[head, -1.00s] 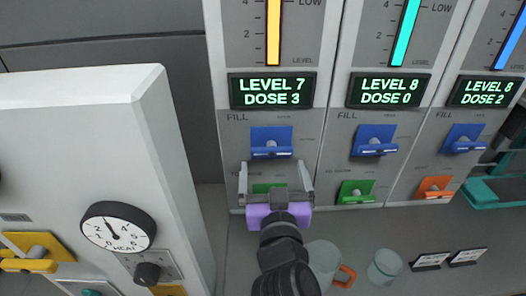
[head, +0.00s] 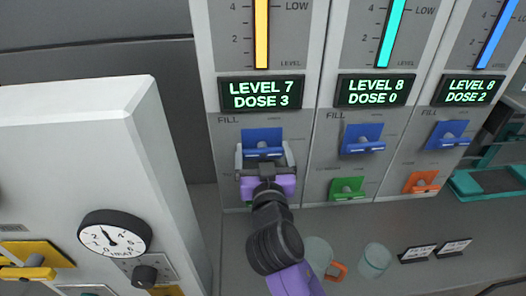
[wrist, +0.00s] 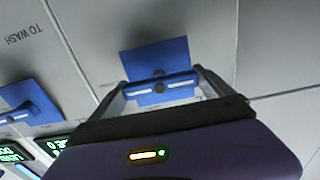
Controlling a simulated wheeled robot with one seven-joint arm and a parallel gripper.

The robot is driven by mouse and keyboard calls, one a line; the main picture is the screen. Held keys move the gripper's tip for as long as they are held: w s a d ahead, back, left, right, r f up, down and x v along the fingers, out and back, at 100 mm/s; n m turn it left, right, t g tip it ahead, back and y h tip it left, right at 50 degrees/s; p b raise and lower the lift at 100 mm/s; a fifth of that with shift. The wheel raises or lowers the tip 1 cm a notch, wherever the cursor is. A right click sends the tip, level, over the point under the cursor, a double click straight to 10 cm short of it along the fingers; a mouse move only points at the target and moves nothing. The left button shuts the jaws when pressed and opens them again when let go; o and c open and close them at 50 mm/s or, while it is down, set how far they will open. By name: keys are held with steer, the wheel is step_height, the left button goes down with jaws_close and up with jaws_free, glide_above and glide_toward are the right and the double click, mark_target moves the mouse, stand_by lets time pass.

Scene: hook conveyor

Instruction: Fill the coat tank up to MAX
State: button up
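The leftmost tank panel has an amber level bar (head: 262,35) and a display (head: 262,95) reading LEVEL 7, DOSE 3. Below it is a blue FILL lever (head: 262,138), also in the wrist view (wrist: 160,88). My gripper (head: 265,154) is open, its fingers at either side of that lever's bar; I cannot tell if they touch it. The middle display (head: 376,90) reads LEVEL 8, DOSE 0, with a teal bar (head: 393,33). The right display (head: 468,91) reads LEVEL 8, DOSE 2, with a blue bar (head: 495,35). Which tank is coat is not legible.
The other panels have blue levers (head: 362,138) above a green lever (head: 347,188) and an orange lever (head: 421,181). Cups (head: 374,261) stand on the grey surface below. A pale box with a dial (head: 114,234) stands close on the left.

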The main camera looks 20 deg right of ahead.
steer(key=c, duration=0.4)
steer(key=shift+n, duration=0.3)
steer(key=n, duration=0.3)
steer(key=shift+n+p, duration=0.6)
steer(key=shift+n, duration=1.5)
steer(key=shift+a, duration=0.1)
